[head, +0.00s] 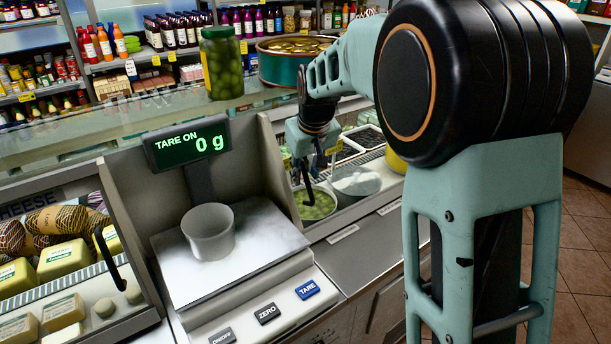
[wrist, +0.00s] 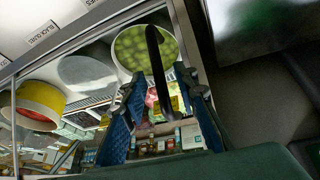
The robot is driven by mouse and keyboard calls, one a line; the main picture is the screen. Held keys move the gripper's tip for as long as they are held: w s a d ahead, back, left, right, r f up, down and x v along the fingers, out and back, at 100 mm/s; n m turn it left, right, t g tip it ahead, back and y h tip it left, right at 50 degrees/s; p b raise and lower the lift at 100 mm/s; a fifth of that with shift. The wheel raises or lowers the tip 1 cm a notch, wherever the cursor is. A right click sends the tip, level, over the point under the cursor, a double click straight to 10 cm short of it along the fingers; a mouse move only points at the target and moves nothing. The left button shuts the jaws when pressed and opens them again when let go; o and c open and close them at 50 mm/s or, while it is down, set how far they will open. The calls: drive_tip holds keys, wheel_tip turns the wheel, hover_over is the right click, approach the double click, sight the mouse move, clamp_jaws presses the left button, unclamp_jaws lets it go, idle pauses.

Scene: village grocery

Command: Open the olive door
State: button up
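The olive door is a clear glass panel over the sunken tubs; its grey frame (wrist: 85,36) shows in the wrist view. Its black curved handle (head: 307,186) stands over a tub of green olives (head: 318,206). In the wrist view the handle (wrist: 155,55) rises between the two blue-padded fingers of my gripper (wrist: 160,92). The fingers are spread, with space on both sides of the handle; I cannot tell how deep between them it sits. In the head view my gripper (head: 312,152) points down over the olive section, its fingertips hard to make out. The door looks closed.
A scale (head: 235,250) with a grey cup (head: 209,232) stands left of the olive section. A jar of olives (head: 222,62) and a large round tin (head: 285,65) stand behind. A cheese case (head: 60,262) is at far left. Tiled floor (head: 585,235) is clear at right.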

drive_tip(key=shift+x, duration=0.75)
drive_tip(key=shift+c, duration=0.5)
clamp_jaws()
